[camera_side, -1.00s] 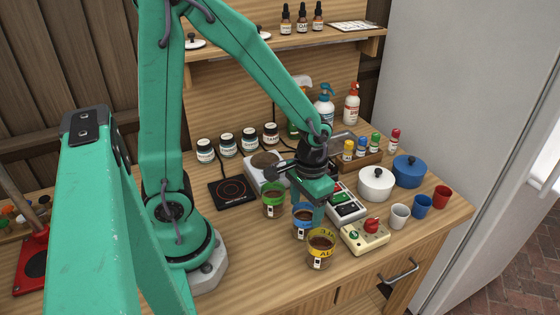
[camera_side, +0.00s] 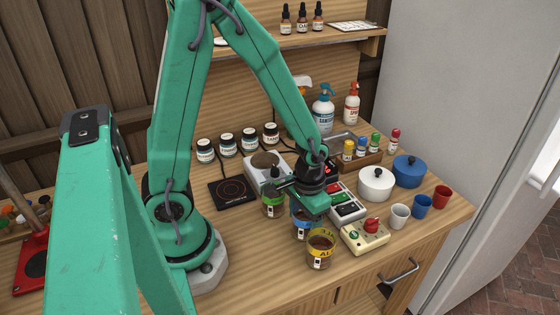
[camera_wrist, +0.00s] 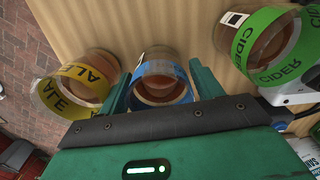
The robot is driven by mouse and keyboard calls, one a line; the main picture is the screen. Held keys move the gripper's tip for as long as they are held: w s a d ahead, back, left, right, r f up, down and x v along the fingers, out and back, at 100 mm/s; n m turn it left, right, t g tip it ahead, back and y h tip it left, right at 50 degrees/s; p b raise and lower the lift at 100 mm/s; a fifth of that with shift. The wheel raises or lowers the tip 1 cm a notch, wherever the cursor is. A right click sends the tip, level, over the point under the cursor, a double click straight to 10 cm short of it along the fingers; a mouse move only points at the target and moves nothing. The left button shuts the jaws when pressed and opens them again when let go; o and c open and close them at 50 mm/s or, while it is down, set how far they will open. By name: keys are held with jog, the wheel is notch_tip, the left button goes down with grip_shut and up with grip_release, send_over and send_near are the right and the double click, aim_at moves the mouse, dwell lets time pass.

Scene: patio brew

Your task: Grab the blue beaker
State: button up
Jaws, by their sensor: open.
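The blue beaker is a clear vessel with a blue band and brown contents. In the side view the beaker (camera_side: 300,231) stands on the bench, its upper part mostly hidden by my gripper (camera_side: 303,208). In the wrist view the blue beaker (camera_wrist: 160,70) lies between the two green fingers of my gripper (camera_wrist: 160,80). The fingers are open, one on each side of it. I cannot tell whether either finger touches it.
A yellow-banded ALE beaker (camera_side: 321,252) stands close in front, and a green-banded CIDER beaker (camera_side: 273,207) behind left. A cream box with a red knob (camera_side: 364,236) is close on the right. Small cups, including a blue cup (camera_side: 422,206), stand farther right.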

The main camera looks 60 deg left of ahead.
jog(key=c, duration=0.9)
jog(key=shift+r, duration=0.35)
jog(key=shift+r, duration=4.6)
jog(key=shift+r, duration=0.1)
